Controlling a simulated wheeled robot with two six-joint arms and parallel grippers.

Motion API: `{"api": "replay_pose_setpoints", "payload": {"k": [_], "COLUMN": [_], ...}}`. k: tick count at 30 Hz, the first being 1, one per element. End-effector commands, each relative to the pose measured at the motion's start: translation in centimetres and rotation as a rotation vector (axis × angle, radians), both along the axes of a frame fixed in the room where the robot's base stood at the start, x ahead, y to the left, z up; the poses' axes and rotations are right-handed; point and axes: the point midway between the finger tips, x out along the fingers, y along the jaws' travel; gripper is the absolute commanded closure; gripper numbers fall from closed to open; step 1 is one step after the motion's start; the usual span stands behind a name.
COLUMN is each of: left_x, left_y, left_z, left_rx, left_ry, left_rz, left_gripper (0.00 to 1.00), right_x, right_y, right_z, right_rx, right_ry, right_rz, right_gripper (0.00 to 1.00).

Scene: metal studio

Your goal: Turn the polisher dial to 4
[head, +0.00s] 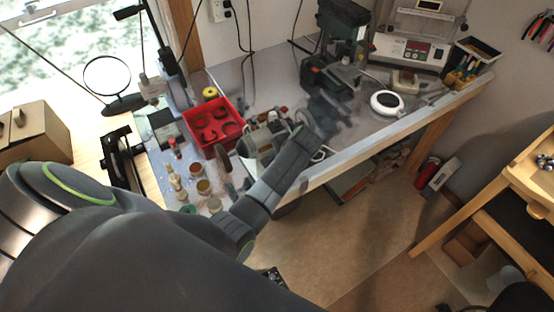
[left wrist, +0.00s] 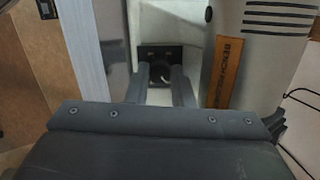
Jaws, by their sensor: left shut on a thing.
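The bench polisher (head: 262,143) stands on the metal workbench, with a round wheel at each end. In the left wrist view its light housing (left wrist: 197,62) and an orange label starting "BENCH" fill the upper part. The dial (left wrist: 161,75) is a dark round knob with a pale mark, on a black plate low on the housing. My left gripper (left wrist: 162,84) is shut on the dial, one finger at each side. The numbers around the dial are too small and hidden to read. In the head view my left arm covers the fingers and dial. My right gripper is not in view.
A red bin (head: 211,126) sits just left of the polisher, with several small jars in front of it. A drill press (head: 340,45) and a white round device (head: 386,103) stand further back right. Bare floor lies in front of the bench.

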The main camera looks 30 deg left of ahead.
Motion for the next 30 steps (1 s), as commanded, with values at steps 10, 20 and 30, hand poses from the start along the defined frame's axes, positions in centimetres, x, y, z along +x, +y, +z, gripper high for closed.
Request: {"api": "replay_pose_setpoints", "payload": {"k": [10,20,30], "left_x": [0.09,0.10,0.11], "left_y": [-0.05,-0.08,-0.09], "left_z": [0.09,0.09,0.10], "left_rx": [0.041,0.051,0.050], "left_ry": [0.066,0.082,0.082], "left_rz": [-0.142,-0.175,-0.175], "left_gripper": [1.00,1.00,0.71], "right_x": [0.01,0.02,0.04], "right_y": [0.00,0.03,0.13], "right_z": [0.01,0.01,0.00], "right_rx": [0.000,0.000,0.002], "right_ry": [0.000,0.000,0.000], "right_rz": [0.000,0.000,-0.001], "right_gripper": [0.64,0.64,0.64]}}
